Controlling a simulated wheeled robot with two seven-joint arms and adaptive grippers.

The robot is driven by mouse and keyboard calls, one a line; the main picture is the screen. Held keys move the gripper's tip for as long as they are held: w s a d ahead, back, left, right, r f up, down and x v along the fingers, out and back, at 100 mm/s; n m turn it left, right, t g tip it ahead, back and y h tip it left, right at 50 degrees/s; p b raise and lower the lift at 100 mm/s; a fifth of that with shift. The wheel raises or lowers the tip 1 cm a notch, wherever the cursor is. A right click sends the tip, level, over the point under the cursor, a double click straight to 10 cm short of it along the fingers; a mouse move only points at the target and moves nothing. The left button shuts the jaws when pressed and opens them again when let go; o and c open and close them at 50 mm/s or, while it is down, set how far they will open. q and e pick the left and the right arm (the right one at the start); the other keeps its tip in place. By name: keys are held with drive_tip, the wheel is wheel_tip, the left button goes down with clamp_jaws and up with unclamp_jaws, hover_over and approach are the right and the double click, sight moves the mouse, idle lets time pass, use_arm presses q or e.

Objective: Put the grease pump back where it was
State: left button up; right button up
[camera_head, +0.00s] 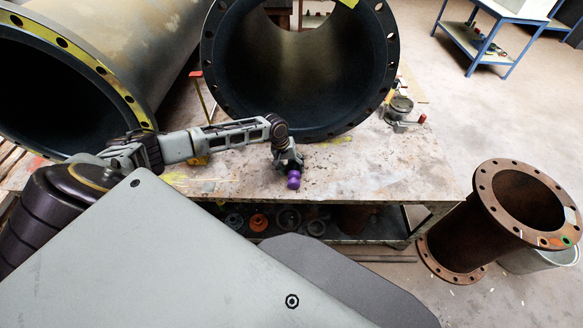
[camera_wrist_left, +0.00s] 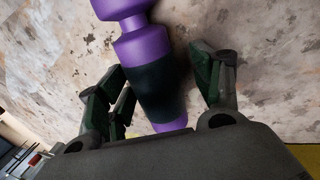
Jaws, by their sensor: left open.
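A purple, bottle-like thing with a dark middle band, which I take to be the grease pump (camera_wrist_left: 155,85), is between my left gripper's fingers in the left wrist view. Its purple end (camera_head: 293,181) shows just below the gripper in the head view, over the worn workbench top. My left gripper (camera_head: 288,163) is open, with one finger on each side of the dark band (camera_wrist_left: 163,75). I cannot tell whether the pump touches the bench. The gripper hides part of it in the head view. My right gripper is not in view.
A small metal device (camera_head: 400,106) sits on the bench (camera_head: 390,165) at right. A rusty pipe (camera_head: 460,235) stands on the floor at right. The right bench top is mostly clear.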

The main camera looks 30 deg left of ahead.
sight(290, 165)
use_arm(q)
drive_tip(key=shift+b, duration=0.45)
drive_tip(key=shift+v, duration=0.8)
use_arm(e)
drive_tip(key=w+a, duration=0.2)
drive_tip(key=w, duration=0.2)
use_arm(q)
drive_tip(key=v, duration=0.2)
drive_tip(key=p+v, duration=0.1)
drive_tip(key=v, duration=0.1)
drive_tip(key=shift+a+r, duration=0.2)
drive_tip(key=shift+a, duration=0.05)
drive_tip(key=p+v, duration=0.1)
drive_tip(key=v, duration=0.6)
drive_tip(key=shift+r, duration=0.3)
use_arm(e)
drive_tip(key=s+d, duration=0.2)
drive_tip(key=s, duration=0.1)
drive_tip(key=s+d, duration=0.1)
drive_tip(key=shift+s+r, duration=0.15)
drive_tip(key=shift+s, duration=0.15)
use_arm(q)
drive_tip(key=shift+s, duration=0.15)
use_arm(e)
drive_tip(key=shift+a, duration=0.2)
